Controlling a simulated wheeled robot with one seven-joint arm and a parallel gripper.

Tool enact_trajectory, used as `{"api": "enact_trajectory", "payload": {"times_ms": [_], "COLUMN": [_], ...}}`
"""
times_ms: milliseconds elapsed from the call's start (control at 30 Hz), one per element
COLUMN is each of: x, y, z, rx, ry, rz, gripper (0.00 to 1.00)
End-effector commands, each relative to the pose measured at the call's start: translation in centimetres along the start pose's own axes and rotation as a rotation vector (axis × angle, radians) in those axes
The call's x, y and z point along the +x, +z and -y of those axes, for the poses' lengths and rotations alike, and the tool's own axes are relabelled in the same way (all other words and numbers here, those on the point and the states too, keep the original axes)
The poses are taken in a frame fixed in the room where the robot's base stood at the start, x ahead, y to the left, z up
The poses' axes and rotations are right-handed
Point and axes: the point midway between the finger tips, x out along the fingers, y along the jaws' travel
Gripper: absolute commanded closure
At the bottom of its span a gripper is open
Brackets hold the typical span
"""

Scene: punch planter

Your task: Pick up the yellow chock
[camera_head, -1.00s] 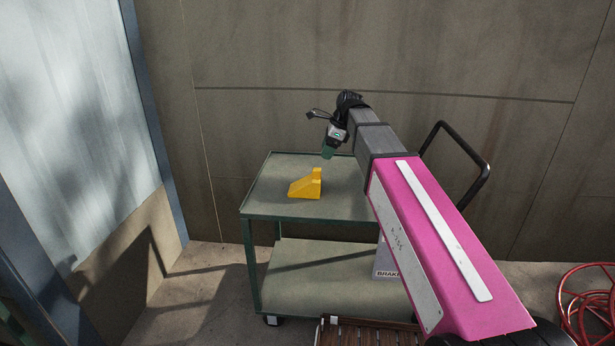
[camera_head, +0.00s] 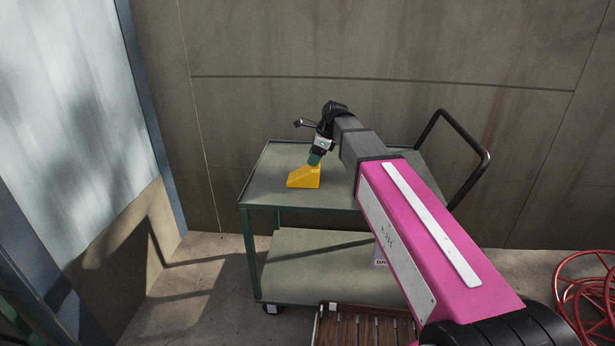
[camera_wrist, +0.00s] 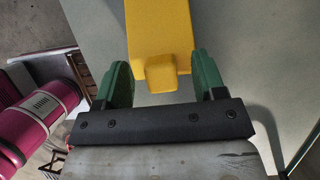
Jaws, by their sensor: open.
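The yellow chock (camera_head: 303,178) sits on the top shelf of the green-framed cart (camera_head: 258,200), left of its middle. It is wedge-shaped, with its taller end on the right. My gripper (camera_head: 314,160) is at the chock's tall end and hides part of it. In the wrist view my gripper (camera_wrist: 160,80) is open. Its two green fingers stand on either side of the near end of the chock (camera_wrist: 162,40), with a gap visible on each side. The far end of the chock runs out of the top of the wrist view.
The cart's black push handle (camera_head: 465,140) rises on the right. A lower shelf (camera_head: 310,265) carries a partly hidden pale container. A wall stands behind the cart.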

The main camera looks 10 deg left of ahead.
Motion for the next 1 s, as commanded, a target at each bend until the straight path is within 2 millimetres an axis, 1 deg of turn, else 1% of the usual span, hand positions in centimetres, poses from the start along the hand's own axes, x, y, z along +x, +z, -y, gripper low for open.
{"api": "enact_trajectory", "payload": {"times_ms": [33,133,367,400,467,500,567,867,1000], "x": [0.7,1.5,1.6,1.6,1.6,1.6,1.6,1.5,0.6], "y": [0.0,0.0,0.0,0.0,0.0,0.0,0.0,0.1,0.5], "z": [0.0,0.0,0.0,0.0,0.0,0.0,0.0,0.0,0.0], "rx": [0.0,0.0,0.0,0.0,0.0,0.0,0.0,0.0,-0.001], "ry": [0.001,0.001,0.0,0.0,0.0,0.0,0.0,-0.001,-0.002], "rz": [0.0,0.0,0.0,0.0,0.0,0.0,0.0,0.001,0.001], "gripper": [0.36,0.36,0.36,0.49,0.69,0.82,0.99,1.0,1.0]}}
